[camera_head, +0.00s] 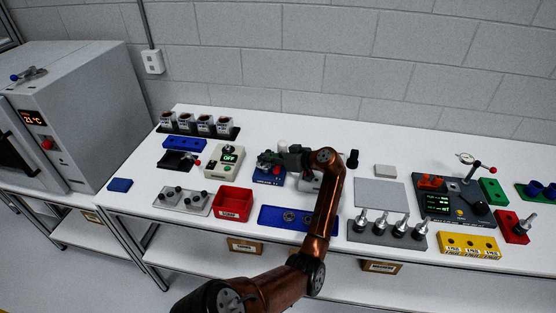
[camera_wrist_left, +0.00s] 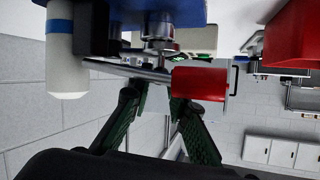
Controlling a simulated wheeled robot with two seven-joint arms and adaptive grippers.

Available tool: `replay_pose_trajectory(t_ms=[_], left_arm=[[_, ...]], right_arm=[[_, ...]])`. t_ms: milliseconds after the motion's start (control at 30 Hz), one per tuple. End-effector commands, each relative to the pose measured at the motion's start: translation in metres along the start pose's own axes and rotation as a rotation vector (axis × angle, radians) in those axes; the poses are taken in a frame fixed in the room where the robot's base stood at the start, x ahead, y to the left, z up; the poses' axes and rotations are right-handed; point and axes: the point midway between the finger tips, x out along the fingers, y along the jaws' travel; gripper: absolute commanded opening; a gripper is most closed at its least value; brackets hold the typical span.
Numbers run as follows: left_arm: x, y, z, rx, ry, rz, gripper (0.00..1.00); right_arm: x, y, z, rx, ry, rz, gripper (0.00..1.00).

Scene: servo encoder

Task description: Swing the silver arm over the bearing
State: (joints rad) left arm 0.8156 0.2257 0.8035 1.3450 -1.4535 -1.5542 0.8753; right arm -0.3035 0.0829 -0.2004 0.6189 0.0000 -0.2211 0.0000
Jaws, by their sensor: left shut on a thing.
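A small blue fixture (camera_head: 268,177) stands mid-table, mostly covered by my left gripper (camera_head: 268,160). The exact contact is partly hidden. My right gripper is not in view.
A grey-green device (camera_head: 224,160) stands left of the fixture. A red bin (camera_head: 232,202) and a blue tray (camera_head: 270,218) lie in front. A white cylinder (camera_wrist_left: 66,50) is close by in the wrist view. A grey plate (camera_head: 380,192) lies to the right.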

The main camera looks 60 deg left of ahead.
Motion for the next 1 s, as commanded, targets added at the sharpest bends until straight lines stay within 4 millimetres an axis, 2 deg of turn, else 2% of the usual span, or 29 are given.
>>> replay_pose_trajectory(t_ms=[433,467,667,1000], left_arm=[[0.0023,-0.0014,-0.0036,-0.009,0.001,-0.009,0.00],[0.0022,-0.0014,-0.0037,-0.009,0.001,-0.009,0.19],[0.0015,-0.0008,-0.0024,-0.007,0.000,-0.008,0.32],[-0.0015,-0.0005,-0.0014,-0.005,-0.001,-0.008,0.34]], right_arm=[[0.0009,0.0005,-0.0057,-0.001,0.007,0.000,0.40],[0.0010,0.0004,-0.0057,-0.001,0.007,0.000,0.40],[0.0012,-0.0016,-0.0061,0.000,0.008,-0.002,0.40],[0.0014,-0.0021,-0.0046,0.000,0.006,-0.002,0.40]])
